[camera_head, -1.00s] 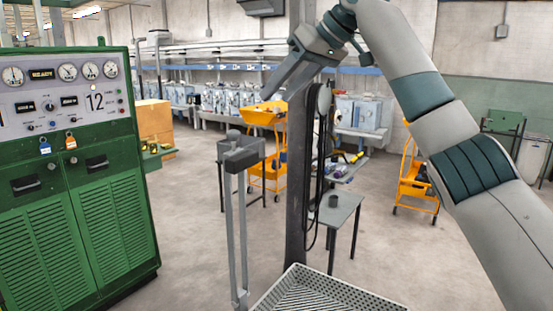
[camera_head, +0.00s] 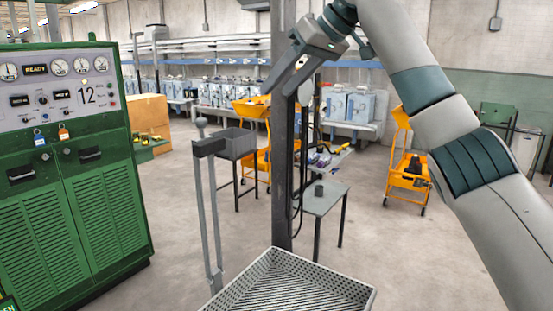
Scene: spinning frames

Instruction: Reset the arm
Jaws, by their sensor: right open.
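My right arm (camera_head: 455,125) comes in from the right and bends over at the top of the view. Its gripper (camera_head: 272,88) points down and to the left, in front of a dark upright post. It is open, with nothing seen between its fingers. It hangs in the air, apart from the green control cabinet (camera_head: 75,190) at the left. My left gripper does not show.
A grey perforated tray (camera_head: 335,275) is at the bottom centre, by the post (camera_head: 284,190). A thin grey stand (camera_head: 208,200) rises left of it. A small grey table (camera_head: 325,198), an orange trolley (camera_head: 408,175) and a cardboard box (camera_head: 150,114) stand behind. Open floor lies between.

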